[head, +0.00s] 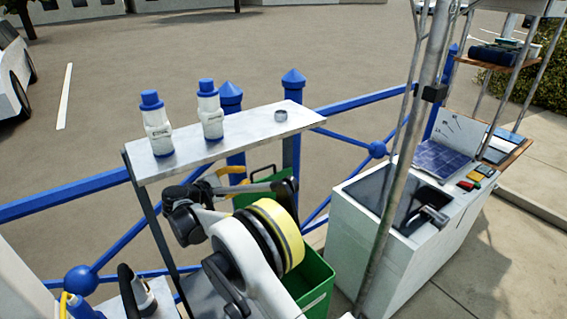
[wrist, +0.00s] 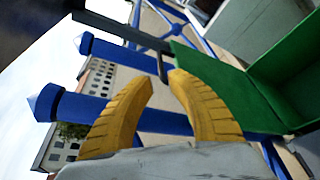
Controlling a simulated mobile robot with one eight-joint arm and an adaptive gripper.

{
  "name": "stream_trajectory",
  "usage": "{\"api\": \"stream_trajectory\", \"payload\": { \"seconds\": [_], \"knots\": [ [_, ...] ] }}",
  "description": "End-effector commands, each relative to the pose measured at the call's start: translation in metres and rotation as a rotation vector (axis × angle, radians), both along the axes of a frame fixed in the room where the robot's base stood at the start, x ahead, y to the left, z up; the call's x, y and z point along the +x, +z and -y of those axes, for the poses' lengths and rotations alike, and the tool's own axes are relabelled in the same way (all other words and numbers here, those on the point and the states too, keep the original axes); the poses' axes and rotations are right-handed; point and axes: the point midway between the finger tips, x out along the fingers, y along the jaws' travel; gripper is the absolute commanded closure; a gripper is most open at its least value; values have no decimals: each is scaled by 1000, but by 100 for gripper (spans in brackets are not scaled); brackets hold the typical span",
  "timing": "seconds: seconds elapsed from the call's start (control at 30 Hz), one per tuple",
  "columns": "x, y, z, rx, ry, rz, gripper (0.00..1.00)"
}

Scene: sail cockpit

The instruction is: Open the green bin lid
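The green bin (head: 317,282) stands below the metal shelf, partly hidden by my arm. Its green lid (head: 268,192) appears raised at the back, with a thin dark handle at its top edge. In the wrist view the lid (wrist: 222,88) is a green panel just beyond my fingers, meeting another green panel at an angle. My gripper (head: 230,178) is left of the lid, near its upper edge. In the wrist view its yellow fingers (wrist: 163,82) are apart with nothing visibly held between them. Whether a finger touches the lid is unclear.
Blue railings (head: 355,100) run behind. A white console (head: 375,225) and a metal pole (head: 402,165) stand on the right.

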Motion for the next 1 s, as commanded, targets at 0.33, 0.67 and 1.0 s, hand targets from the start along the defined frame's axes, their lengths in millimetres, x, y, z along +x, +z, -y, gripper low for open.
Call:
{"api": "stream_trajectory", "payload": {
  "seconds": [0.33,0.67,1.0],
  "knots": [
    [47,-18,40,-1,-5,-1,80],
    [78,-25,64,1,-2,-1,80],
    [79,-25,65,2,-2,0,90]
  ]
}}
